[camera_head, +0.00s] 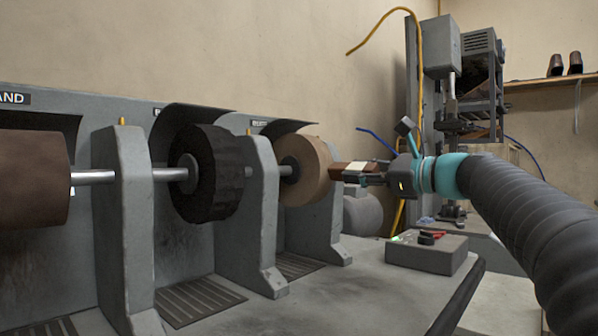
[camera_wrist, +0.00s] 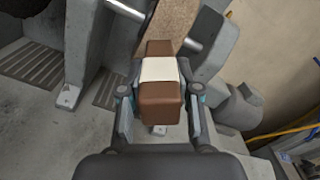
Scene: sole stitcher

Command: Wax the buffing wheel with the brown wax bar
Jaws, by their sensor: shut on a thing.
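The brown wax bar (camera_wrist: 159,97) has a white paper band around its middle. My gripper (camera_wrist: 160,108) is shut on it, with one finger on each side. In the head view my gripper (camera_head: 372,172) holds the bar (camera_head: 340,166) level, its far end at the right side of the tan buffing wheel (camera_head: 304,170). In the wrist view the bar's far end meets the lower edge of the wheel (camera_wrist: 170,22); I cannot tell whether they touch or a small gap is left.
A black brush wheel (camera_head: 208,174) and a brown sanding drum (camera_head: 32,178) sit on the same shaft to the left. Grey bearing posts (camera_head: 126,215) stand between them. A control box (camera_head: 427,252) with a red-and-black switch stands on the bench front. Shoes (camera_head: 565,64) rest on a shelf.

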